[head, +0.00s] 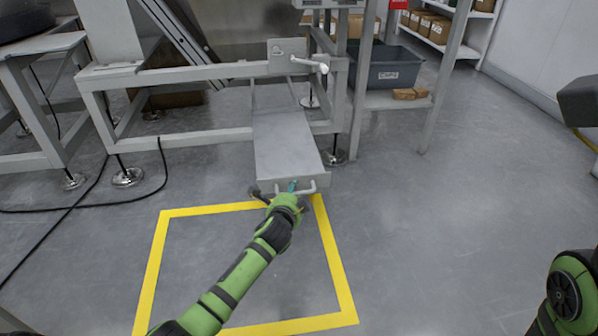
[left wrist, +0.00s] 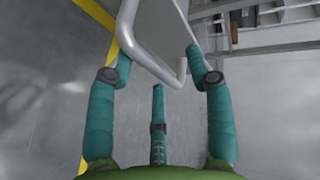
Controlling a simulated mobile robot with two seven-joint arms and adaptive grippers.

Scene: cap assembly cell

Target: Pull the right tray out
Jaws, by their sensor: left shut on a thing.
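The right tray (head: 284,145) is a long flat grey metal tray. It sticks out of the lower part of the grey machine frame toward me, above the floor. Its front face carries a pale bar handle (head: 312,186). My left gripper (head: 288,192) is at this handle and shut on it, with the green arm reaching up from below. In the left wrist view, the teal fingers stand on both sides of the handle (left wrist: 152,55), with the tray (left wrist: 166,24) beyond. The fingers and hand hide part of the handle in the head view.
A yellow floor outline (head: 153,260) lies below my left arm. A grey bin (head: 392,75) stands on a lower shelf behind the frame's right leg. Black cables (head: 75,205) lie on the floor at left. The floor at right is clear.

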